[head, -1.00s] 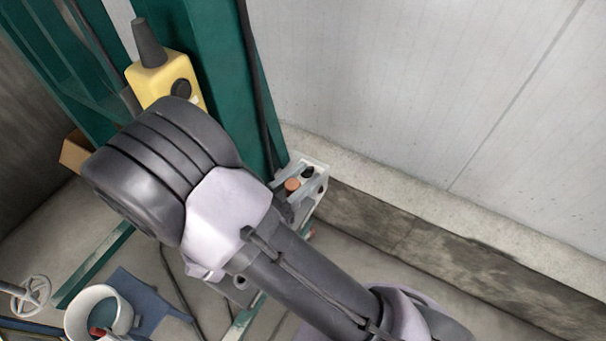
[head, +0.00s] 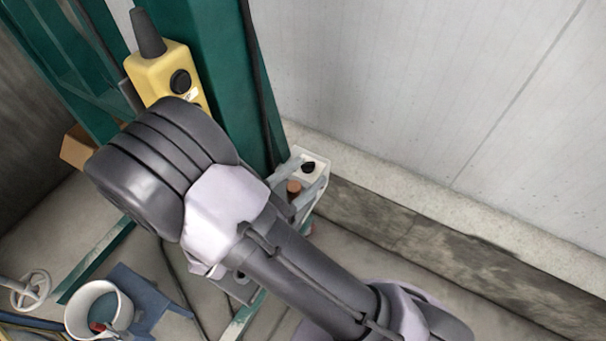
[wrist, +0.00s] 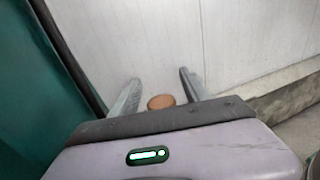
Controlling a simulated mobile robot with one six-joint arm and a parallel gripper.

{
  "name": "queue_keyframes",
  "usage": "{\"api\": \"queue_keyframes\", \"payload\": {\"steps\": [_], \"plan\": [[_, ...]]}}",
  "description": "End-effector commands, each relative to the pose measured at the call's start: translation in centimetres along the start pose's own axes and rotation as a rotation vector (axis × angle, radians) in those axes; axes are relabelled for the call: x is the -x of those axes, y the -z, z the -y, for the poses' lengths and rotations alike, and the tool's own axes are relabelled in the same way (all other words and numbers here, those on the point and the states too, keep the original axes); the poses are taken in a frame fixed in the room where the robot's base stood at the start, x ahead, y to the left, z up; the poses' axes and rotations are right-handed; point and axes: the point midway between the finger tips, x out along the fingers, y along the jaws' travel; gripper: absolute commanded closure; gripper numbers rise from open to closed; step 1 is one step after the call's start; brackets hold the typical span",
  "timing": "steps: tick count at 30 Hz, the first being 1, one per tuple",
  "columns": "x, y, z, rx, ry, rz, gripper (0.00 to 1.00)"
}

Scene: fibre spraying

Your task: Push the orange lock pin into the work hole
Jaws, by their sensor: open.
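The orange lock pin shows as a round orange-brown top (head: 293,187) at the end of my arm, beside the foot of the green post. In the wrist view the pin's top (wrist: 160,102) appears between my two fingers, with a gap on both sides. My gripper (wrist: 160,77) is open. In the head view my gripper (head: 311,172) is partly hidden behind my wrist. A black round spot (head: 308,167) lies beyond the pin on a pale plate; I cannot tell if it is the work hole or a knob. The pin's lower part is hidden.
A green post (head: 205,55) rises close beside my arm and carries a yellow control box (head: 160,72). A pale wall (head: 430,80) with a concrete ledge (head: 400,195) stands at the right. A bucket (head: 98,308) and a handwheel (head: 30,290) are at lower left.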

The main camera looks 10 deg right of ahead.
Motion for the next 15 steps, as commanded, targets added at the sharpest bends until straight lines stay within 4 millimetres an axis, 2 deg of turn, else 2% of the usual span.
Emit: {"api": "queue_keyframes", "payload": {"steps": [8,11,15], "plan": [[0.6,-0.1,-0.1,0.000,-0.002,0.000,0.45],[2.2,-0.2,-0.1,0.000,-0.005,0.000,0.45],[5.5,-0.2,-0.1,-0.001,-0.006,0.000,0.45]]}}
